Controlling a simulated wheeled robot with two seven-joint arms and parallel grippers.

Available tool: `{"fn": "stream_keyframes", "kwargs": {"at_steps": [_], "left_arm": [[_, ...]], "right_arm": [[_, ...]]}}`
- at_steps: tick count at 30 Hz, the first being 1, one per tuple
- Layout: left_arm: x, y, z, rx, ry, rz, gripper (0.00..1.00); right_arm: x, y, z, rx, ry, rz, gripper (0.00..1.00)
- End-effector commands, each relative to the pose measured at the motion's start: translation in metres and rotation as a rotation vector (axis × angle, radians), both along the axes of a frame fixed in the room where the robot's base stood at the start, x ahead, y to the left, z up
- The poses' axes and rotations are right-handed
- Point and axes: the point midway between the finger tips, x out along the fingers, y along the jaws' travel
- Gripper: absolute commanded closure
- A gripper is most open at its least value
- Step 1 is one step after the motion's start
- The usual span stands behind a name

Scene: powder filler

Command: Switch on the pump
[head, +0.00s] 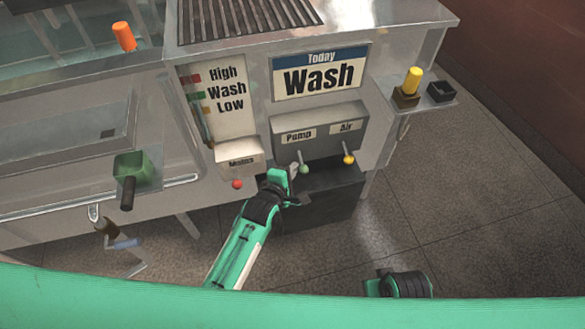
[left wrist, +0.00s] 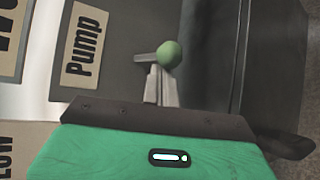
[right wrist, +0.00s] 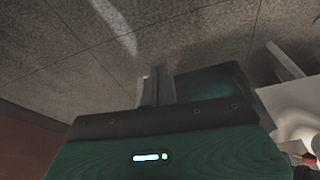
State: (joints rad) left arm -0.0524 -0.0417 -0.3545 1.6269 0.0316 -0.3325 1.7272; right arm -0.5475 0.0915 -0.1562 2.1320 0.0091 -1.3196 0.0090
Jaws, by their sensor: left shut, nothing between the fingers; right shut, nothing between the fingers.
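The pump switch is a lever with a green ball knob (head: 304,168) below the "Pump" label (head: 299,136) on a grey control box (head: 340,129). In the left wrist view the green knob (left wrist: 171,54) sits at the tips of my left gripper, with its metal stem to the left. My left gripper (head: 293,170) is shut with nothing in it, its fingertips at or just beside the knob; I cannot tell whether they touch. My right gripper (right wrist: 157,88) is shut and empty, facing the floor in the right wrist view. In the head view only part of my right arm shows.
A yellow-knobbed lever (head: 348,160) under the "Air" label is close on the right. A red knob (head: 237,184) under a smaller box is on the left. A shelf at right holds a yellow-topped item (head: 412,80). Open floor (head: 480,210) lies to the right.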

Motion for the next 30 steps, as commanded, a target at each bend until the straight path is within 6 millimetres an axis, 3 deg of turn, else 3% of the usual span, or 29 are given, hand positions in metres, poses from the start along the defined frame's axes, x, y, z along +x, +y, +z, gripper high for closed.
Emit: {"fn": "stream_keyframes", "kwargs": {"at_steps": [12, 30], "left_arm": [[0.0, 0.0, 0.002, -0.01, 0.029, 0.0, 1.0], [-0.001, -0.001, 0.006, -0.024, 0.073, -0.001, 1.0]], "right_arm": [[0.006, 0.0, -0.017, -0.004, 0.009, 0.001, 1.0], [-0.004, 0.002, -0.054, -0.007, 0.058, 0.003, 1.0]]}}
